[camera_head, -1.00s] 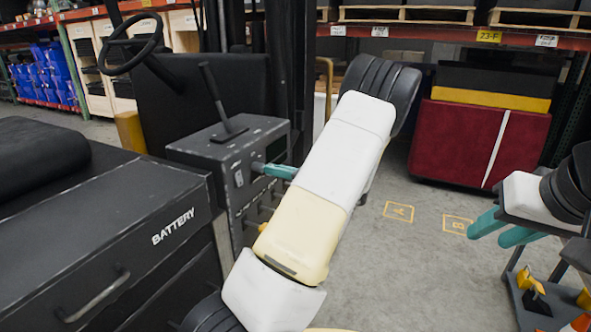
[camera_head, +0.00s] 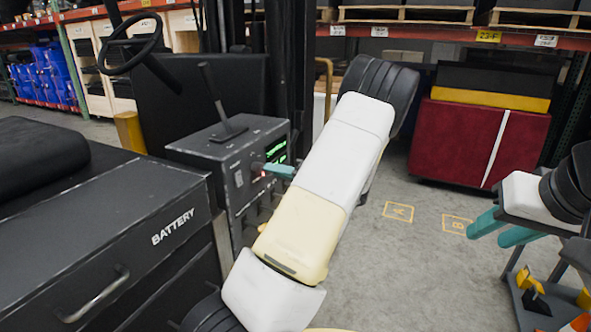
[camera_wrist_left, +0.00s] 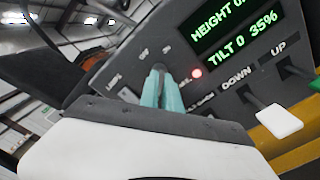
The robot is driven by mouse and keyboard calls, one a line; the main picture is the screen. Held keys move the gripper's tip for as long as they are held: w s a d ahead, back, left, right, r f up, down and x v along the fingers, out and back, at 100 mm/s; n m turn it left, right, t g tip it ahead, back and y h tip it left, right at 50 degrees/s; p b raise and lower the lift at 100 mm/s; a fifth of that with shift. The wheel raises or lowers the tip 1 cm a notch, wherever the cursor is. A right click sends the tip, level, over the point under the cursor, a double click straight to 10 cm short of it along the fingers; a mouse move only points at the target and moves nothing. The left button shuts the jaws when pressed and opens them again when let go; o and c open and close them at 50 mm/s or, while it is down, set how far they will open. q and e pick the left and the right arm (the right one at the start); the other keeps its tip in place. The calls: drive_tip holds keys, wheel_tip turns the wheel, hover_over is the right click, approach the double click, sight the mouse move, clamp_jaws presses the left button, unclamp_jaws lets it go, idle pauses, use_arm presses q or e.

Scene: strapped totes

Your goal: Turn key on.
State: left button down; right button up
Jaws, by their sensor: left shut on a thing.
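The dark control console (camera_head: 215,150) stands left of centre in the head view. Its display (camera_head: 276,150) is lit green; in the left wrist view the display (camera_wrist_left: 235,30) reads "HEIGHT" and "TILT 0 35%". A red lamp (camera_wrist_left: 197,73) glows beside it. My left gripper (camera_head: 262,168) reaches the console face, its teal fingers (camera_wrist_left: 163,75) shut on the key (camera_wrist_left: 158,67), which is mostly hidden between them. Marks for switch positions surround it. My right gripper (camera_head: 487,226) is at the right, empty, with its two teal fingers apart.
Levers marked DOWN (camera_wrist_left: 272,118) and UP (camera_wrist_left: 302,93) sit right of the key. A tall lever (camera_head: 217,100) rises from the console top. The black battery box (camera_head: 120,225) stands left.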

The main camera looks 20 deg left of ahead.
use_arm(q)
drive_tip(key=shift+m, duration=0.7)
drive_tip(key=c, duration=1.6)
unclamp_jaws()
drive_tip(key=shift+w, duration=0.1)
drive_tip(key=shift+o, duration=0.2)
drive_tip(key=d, duration=0.7)
drive_tip(key=shift+s+d, duration=0.35)
drive_tip(key=shift+d, duration=0.05)
